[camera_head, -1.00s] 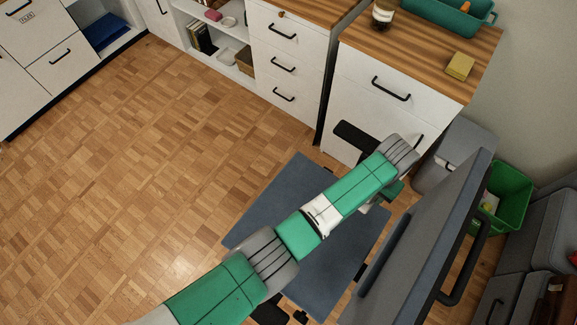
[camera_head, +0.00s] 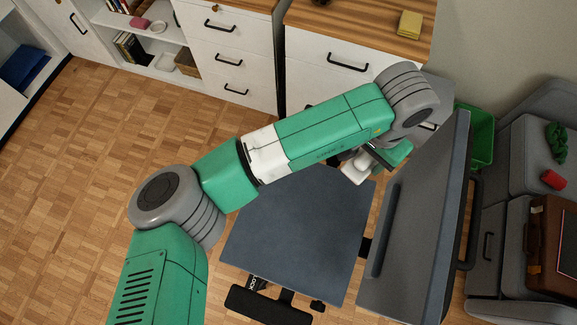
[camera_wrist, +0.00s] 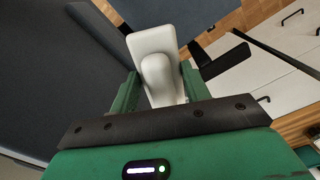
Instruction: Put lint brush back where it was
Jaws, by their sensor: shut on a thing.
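The lint brush (camera_wrist: 153,45) is a white, flat-headed object with a rounded grip, seen close up in the wrist view. My gripper (camera_wrist: 160,90) is shut on it, with one green finger on each side. In the head view my gripper (camera_head: 385,158) is partly hidden behind my arm, over the far side of the blue-grey chair seat (camera_head: 300,235). The white lint brush (camera_head: 355,172) shows at its left end, near the chair back. Whether the brush touches the chair cannot be told.
The chair back (camera_head: 420,230) rises close to the right of my gripper. White drawers (camera_head: 330,70) with a wooden top stand behind it. A green bin (camera_head: 482,135), grey seating (camera_head: 520,165) and a brown case (camera_head: 550,235) are at the right. The parquet floor at left is clear.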

